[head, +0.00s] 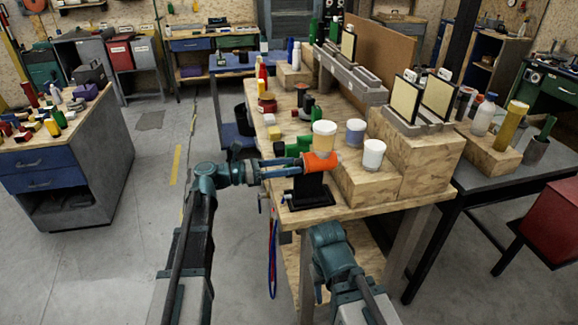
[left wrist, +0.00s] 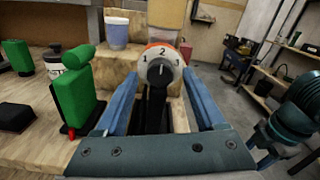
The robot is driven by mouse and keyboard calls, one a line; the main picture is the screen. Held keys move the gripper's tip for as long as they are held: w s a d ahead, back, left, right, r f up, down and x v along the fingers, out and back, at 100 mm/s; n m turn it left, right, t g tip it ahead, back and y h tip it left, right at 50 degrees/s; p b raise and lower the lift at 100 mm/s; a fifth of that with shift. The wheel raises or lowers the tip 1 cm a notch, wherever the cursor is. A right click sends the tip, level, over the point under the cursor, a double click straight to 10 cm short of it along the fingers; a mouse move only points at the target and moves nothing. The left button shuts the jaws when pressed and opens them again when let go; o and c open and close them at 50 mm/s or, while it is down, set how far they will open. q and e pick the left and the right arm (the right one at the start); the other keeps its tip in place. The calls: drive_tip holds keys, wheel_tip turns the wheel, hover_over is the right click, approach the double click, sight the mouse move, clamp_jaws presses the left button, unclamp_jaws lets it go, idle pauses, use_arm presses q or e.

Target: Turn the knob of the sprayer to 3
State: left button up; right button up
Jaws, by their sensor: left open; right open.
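The sprayer (head: 318,161) has an orange body and sits on a black stand (head: 308,190) near the table's front edge. Its white dial (left wrist: 162,55), marked 1, 2 and 3, faces the left wrist camera, with a dark knob (left wrist: 159,73) at its centre. I cannot tell for sure which number the knob points to. My left gripper (head: 296,167) is open just left of the sprayer. In the left wrist view its two blue fingers (left wrist: 160,100) stand apart on either side of the black stand, below the dial. My right arm's teal wrist is low at the table front; its fingers cannot be made out.
An amber-coloured cup (head: 324,135) shows above the sprayer. A white jar (head: 373,154) and a bluish jar (head: 355,132) stand on wooden blocks to the right. A green object (left wrist: 76,90) stands left of the left fingers. The floor to the left is open.

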use_arm(q)
drive_tip(key=shift+d, duration=0.2)
clamp_jaws()
idle(0.3)
drive_tip(key=shift+w+m, duration=0.1)
drive_tip(key=shift+m, duration=3.3)
unclamp_jaws()
